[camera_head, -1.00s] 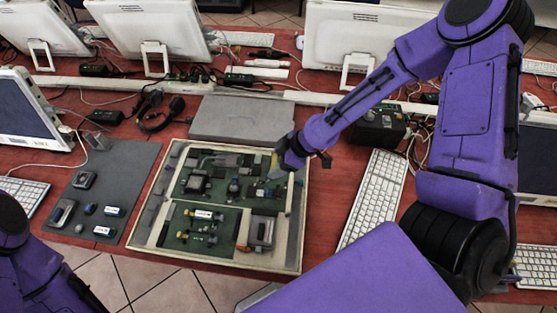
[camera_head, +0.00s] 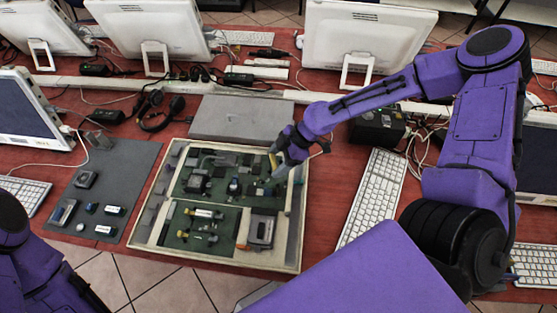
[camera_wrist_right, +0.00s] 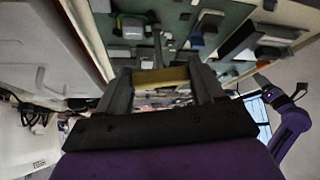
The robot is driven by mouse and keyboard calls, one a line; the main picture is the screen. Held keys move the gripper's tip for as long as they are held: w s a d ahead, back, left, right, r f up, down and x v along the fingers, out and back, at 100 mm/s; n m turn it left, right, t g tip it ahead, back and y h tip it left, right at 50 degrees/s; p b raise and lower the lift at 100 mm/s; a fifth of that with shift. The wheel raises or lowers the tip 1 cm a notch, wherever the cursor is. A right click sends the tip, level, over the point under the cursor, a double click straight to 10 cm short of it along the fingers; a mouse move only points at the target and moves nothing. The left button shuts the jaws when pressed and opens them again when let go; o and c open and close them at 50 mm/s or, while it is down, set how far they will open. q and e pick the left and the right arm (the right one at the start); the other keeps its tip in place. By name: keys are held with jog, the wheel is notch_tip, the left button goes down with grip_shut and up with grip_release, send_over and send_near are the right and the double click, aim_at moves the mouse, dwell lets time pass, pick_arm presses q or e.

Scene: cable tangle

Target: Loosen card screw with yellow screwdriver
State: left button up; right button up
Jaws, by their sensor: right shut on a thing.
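The open case (camera_head: 298,218) with a green circuit board (camera_head: 222,222) lies on the table in the head view. My right gripper (camera_head: 279,168) is over the upper right part of the case, fingers pointing down. In the right wrist view it (camera_wrist_right: 160,88) is shut on the yellow handle of the screwdriver (camera_wrist_right: 160,76). A thin grey shaft runs from the handle toward the board. Whether its tip touches a screw cannot be told; the card screw is too small to make out. My left arm shows at the lower left of the head view; its gripper is out of view.
A dark mat (camera_head: 127,165) with several small parts lies left of the case. A grey panel (camera_head: 241,117) lies behind it. A white keyboard (camera_head: 371,198) lies at the right, with a black box (camera_head: 378,130) behind it. Monitors line the back.

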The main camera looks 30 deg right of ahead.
jog(key=shift+w+f+n+g+b, duration=0.1)
jog(key=shift+n+g+b, duration=0.4)
jog(key=shift+n, duration=0.6)
